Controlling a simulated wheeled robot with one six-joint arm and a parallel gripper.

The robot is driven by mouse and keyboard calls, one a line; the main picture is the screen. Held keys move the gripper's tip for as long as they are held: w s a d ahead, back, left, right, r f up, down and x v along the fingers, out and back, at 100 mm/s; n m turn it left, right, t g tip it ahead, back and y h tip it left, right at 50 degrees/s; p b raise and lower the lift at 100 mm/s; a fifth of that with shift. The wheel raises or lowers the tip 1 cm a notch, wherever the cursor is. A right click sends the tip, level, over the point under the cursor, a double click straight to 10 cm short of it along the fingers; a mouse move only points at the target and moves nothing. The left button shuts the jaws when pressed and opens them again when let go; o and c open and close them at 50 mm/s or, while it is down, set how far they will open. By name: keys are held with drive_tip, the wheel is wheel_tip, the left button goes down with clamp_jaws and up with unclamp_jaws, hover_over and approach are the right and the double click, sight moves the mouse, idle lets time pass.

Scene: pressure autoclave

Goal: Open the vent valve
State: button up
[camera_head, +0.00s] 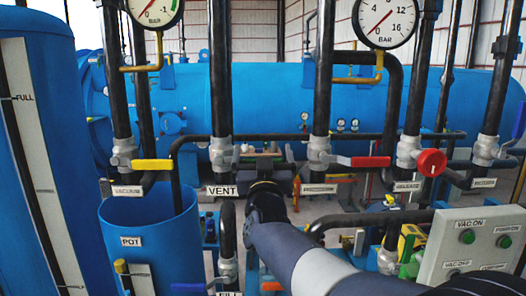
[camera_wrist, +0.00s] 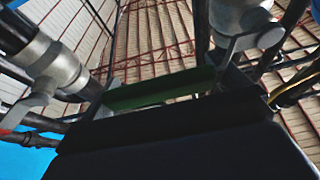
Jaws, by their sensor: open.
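The vent valve (camera_head: 222,151) is a grey fitting on a dark vertical pipe, above the VENT label (camera_head: 222,191). A dark green handle (camera_head: 262,154) extends right from it, partly hidden among pipework. My gripper (camera_head: 266,187) is just below and in front of the handle, its fingers mostly hidden by my wrist. In the wrist view a green handle (camera_wrist: 160,92) crosses between the two open fingers of my gripper (camera_wrist: 165,88). I cannot tell whether they touch it. A grey valve body (camera_wrist: 240,18) is at the upper right there.
A yellow lever (camera_head: 151,165) is to the left and a red lever (camera_head: 370,161) to the right. A red round knob (camera_head: 431,162) is further right. The blue pot (camera_head: 150,250) stands lower left, a control box (camera_head: 470,245) lower right. Pipes crowd the space.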

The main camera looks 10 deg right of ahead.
drive_tip(key=shift+c, duration=0.4)
drive_tip(key=c, duration=1)
